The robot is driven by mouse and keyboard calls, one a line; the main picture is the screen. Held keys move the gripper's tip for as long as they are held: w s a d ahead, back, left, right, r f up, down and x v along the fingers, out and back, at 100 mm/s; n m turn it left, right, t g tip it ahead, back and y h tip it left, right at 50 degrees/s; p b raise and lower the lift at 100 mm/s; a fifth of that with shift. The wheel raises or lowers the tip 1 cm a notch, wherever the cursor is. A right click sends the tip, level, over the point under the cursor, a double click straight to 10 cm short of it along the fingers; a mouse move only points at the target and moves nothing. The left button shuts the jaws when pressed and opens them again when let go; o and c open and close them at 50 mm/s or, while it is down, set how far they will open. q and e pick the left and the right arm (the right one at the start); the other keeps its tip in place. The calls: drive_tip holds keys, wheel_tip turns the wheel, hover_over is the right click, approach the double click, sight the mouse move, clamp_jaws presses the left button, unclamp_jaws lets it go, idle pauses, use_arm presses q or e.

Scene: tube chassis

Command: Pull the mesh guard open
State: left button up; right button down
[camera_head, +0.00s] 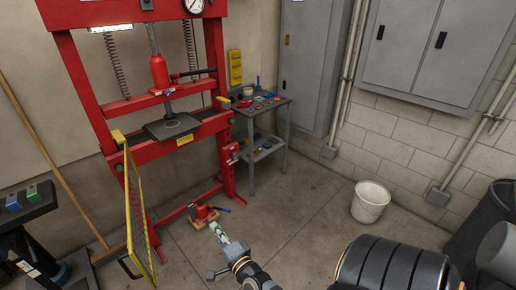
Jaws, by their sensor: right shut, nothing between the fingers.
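The mesh guard (134,213) is a yellow-framed panel on the left side of the red press (82,95). It stands out from the left post toward me and is seen nearly edge-on, away from the press opening. A black handle (127,269) is at its lower free end. My right gripper (221,233) is shut and empty, to the right of the guard and apart from it, in front of the press foot. My left gripper is not in view.
A red jack (203,213) sits on the floor by the press. A grey tool cart (285,129) stands right of the press. A white bucket (370,203) is on open floor. A dark stand (30,232) is at the left.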

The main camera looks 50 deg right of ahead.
drive_tip(key=s+a, duration=0.1)
drive_tip(key=s, duration=1.1)
drive_tip(key=shift+a, duration=0.35)
